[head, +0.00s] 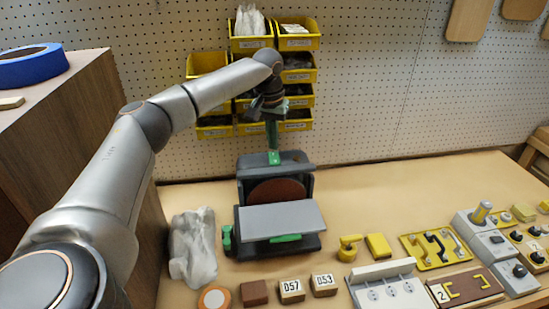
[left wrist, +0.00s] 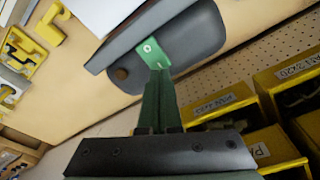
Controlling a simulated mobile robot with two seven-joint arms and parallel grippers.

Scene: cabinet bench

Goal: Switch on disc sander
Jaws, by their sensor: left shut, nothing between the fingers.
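The disc sander (head: 245,190) stands on the bench, with a dark body, a brown round disc (head: 277,190) and a grey table (head: 282,219) in front. Its green switch (head: 274,158), on top of the housing, shows marks in the left wrist view (left wrist: 151,49). My left gripper (head: 271,147) comes down from above and behind the sander. Its green fingers (left wrist: 157,72) are shut and empty, with the tips at the switch. They seem to touch it, but I cannot tell for certain. The switch is partly hidden by the fingertips. My right gripper is not in view.
Yellow bins (head: 298,41) hang on the pegboard behind my left gripper. A wrapped bag (head: 193,246) lies left of the sander. Numbered blocks (head: 291,290), a socket strip (head: 388,290) and a yellow handle plate (head: 436,250) lie in front and right. Bench behind these is clear.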

